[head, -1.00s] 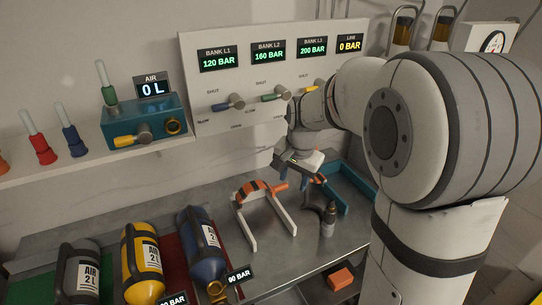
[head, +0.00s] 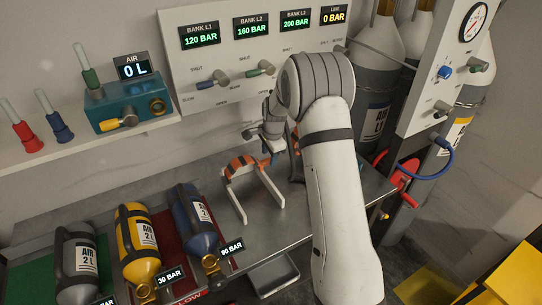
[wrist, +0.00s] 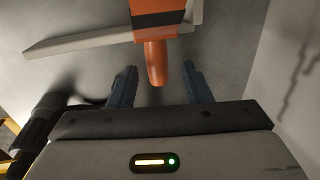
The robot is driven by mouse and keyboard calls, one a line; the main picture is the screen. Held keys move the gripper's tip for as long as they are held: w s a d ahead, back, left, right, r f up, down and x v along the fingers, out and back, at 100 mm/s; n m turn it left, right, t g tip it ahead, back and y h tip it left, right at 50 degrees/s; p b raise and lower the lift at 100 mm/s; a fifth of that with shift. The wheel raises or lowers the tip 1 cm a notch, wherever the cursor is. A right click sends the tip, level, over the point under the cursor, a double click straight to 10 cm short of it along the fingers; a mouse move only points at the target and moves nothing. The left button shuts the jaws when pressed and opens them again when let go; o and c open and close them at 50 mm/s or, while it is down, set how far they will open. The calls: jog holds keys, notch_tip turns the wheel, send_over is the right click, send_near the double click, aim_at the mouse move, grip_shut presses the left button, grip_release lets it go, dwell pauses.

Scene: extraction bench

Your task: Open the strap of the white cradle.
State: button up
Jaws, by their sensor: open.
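The white cradle (head: 231,201) stands on the steel bench, its two prongs pointing toward the front. An orange strap (head: 239,168) with dark bands arches over its back end and appears closed. In the wrist view a white bar of the cradle (wrist: 85,41) and the strap (wrist: 158,35) show at the top. The strap's rounded orange tab (wrist: 156,65) points down between my blue fingers. My gripper (wrist: 160,80) is open, one finger on each side of the tab, with gaps visible. In the head view my gripper (head: 268,150) is at the strap's right end, partly hidden by my arm.
Grey, yellow and blue air cylinders (head: 198,222) lie at the bench's front left. A valve panel (head: 225,85) rises behind the cradle. My arm covers the bench's right part.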

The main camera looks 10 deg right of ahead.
jog(key=shift+w+f, duration=0.2)
jog(key=shift+f, duration=0.75)
jog(key=shift+a, duration=0.1)
jog(key=shift+c, duration=0.2)
